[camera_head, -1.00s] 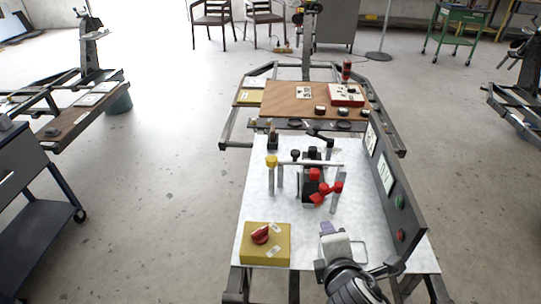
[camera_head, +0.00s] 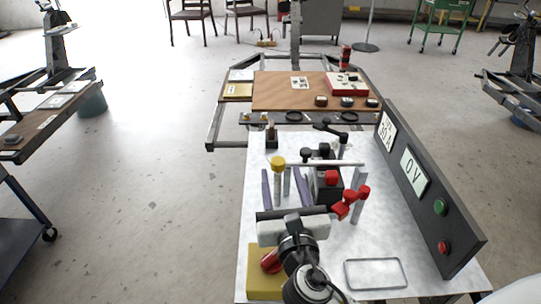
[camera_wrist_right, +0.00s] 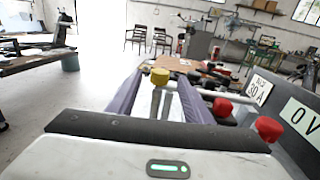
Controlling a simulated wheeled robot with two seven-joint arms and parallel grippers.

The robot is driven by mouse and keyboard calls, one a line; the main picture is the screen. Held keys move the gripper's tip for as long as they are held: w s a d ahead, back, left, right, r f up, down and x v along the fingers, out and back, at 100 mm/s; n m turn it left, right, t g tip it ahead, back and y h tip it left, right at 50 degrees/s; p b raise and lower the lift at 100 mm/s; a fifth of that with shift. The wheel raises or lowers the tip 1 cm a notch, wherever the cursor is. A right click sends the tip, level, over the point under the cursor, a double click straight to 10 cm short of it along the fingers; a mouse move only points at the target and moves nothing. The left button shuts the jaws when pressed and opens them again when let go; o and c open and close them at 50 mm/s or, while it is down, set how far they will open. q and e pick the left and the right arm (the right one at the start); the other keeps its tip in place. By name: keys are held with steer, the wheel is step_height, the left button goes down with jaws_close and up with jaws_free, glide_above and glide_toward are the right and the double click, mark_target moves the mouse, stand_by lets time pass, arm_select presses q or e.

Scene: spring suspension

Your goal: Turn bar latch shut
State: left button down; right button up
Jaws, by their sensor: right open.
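A thin pale bar (camera_head: 325,163) lies across upright grey posts on the white work table; I take it as the bar latch. A yellow knob (camera_head: 278,163) tops the post at its left end and also shows in the right wrist view (camera_wrist_right: 160,76). Red blocks (camera_head: 350,203) sit near its right side, partly in front of a dark clamp-like part (camera_head: 327,185). My right gripper (camera_head: 284,180) is open, its two purple fingers pointing away from me toward the knob. In the right wrist view the knob appears between the fingers (camera_wrist_right: 160,82); contact cannot be told. My left gripper is out of view.
A dark upright panel (camera_head: 428,190) with meters and green and red buttons stands along the right edge. A yellow box (camera_head: 257,285) with a red knob is partly hidden beneath my right arm. A rectangular wire frame (camera_head: 376,274) lies front right. A brown-topped bench (camera_head: 275,91) stands behind.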

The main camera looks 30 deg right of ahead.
mark_target(280, 157)
steer(key=shift+w+d, duration=0.1)
steer(key=shift+w, duration=0.25)
steer(key=x, duration=0.9)
steer(key=shift+w+d+b, duration=0.1)
steer(key=shift+w+b, duration=0.1)
steer(key=shift+b, duration=0.15)
steer(key=c, duration=1.1)
steer(key=shift+o, duration=0.2)
steer(key=m+g+h, duration=0.1)
steer(key=h, duration=0.1)
steer(key=m+g+h+p, duration=0.1)
steer(key=m+h, duration=0.1)
steer(key=shift+s+d+r, duration=0.1)
steer(key=shift+s+d, duration=0.05)
steer(key=shift+d, duration=0.25)
steer(key=shift+s+d+m+g+h+p, duration=0.2)
steer(key=shift+m+g+h, duration=0.2)
steer(key=shift+h, duration=0.15)
steer(key=shift+s+d+m+g+h+p, duration=0.1)
steer(key=shift+m+g+h+p, duration=0.1)
steer(key=shift+m+g+h, duration=0.3)
